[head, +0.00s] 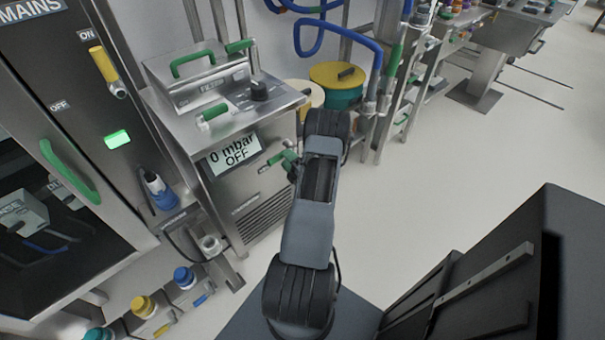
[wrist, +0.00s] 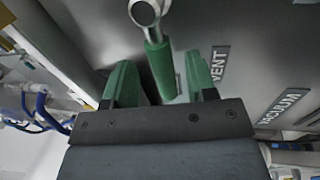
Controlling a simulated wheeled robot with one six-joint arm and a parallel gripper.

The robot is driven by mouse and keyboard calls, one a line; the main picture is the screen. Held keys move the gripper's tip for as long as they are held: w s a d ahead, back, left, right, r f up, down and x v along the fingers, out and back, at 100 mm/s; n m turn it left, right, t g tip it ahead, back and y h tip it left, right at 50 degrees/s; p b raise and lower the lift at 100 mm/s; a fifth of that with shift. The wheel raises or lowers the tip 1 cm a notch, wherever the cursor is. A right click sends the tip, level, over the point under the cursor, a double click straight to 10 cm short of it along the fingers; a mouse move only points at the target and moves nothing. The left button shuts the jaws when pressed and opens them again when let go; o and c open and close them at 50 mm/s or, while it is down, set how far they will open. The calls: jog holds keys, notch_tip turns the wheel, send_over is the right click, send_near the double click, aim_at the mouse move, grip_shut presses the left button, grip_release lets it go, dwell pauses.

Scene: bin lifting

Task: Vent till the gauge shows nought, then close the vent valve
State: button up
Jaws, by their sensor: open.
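The gauge display (head: 235,155) on the front of the steel unit reads "0 mbar" and "OFF". The vent valve shows in the wrist view as a round metal hub (wrist: 145,12) with a green lever (wrist: 159,66), beside the "VENT" label (wrist: 220,64). The lever points from the hub toward my gripper (wrist: 160,72). My gripper's two green fingers are open, one on each side of the lever, with visible gaps.
A "VACUUM" label (wrist: 283,107) is on the same panel. A mains cabinet (head: 75,130) with a lit green lamp (head: 118,139) stands left. A yellow-lidded drum (head: 338,74) and blue hose (head: 340,30) are behind. Bottles (head: 185,280) stand at lower left. The floor (head: 440,160) to the right is clear.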

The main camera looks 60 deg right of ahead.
jog(key=v, duration=1)
jog(key=shift+s, duration=0.3)
jog(key=shift+a+f, duration=0.1)
